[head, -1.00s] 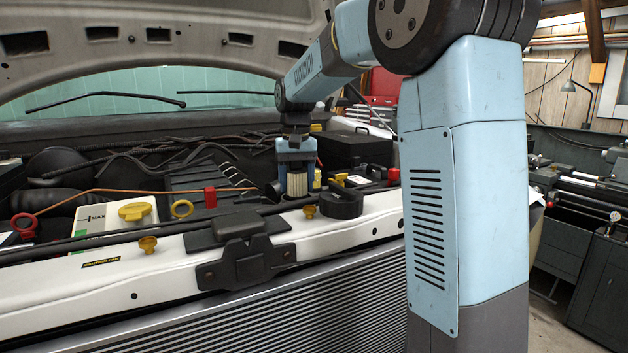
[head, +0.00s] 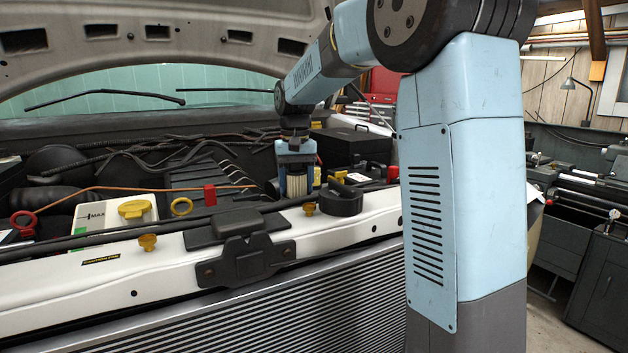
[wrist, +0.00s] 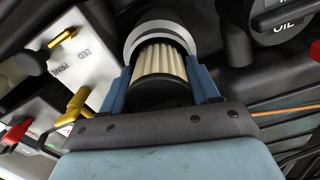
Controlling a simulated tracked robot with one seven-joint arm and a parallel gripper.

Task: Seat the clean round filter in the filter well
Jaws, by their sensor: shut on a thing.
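The clean round filter (head: 297,186) has cream pleats and stands upright between the blue fingers of my gripper (head: 297,190), low in the engine bay. In the wrist view the fingers (wrist: 161,88) are shut on the filter (wrist: 159,66) from both sides, near its dark end. A light grey ring (wrist: 132,45), which looks like the rim of the filter well, curves around the filter's far end. I cannot tell how deep the filter sits in it. The inside of the well is hidden.
A white box with a yellow cap (head: 135,208) is at the left. A white panel with yellow valves (wrist: 75,60) is close beside the gripper in the wrist view.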

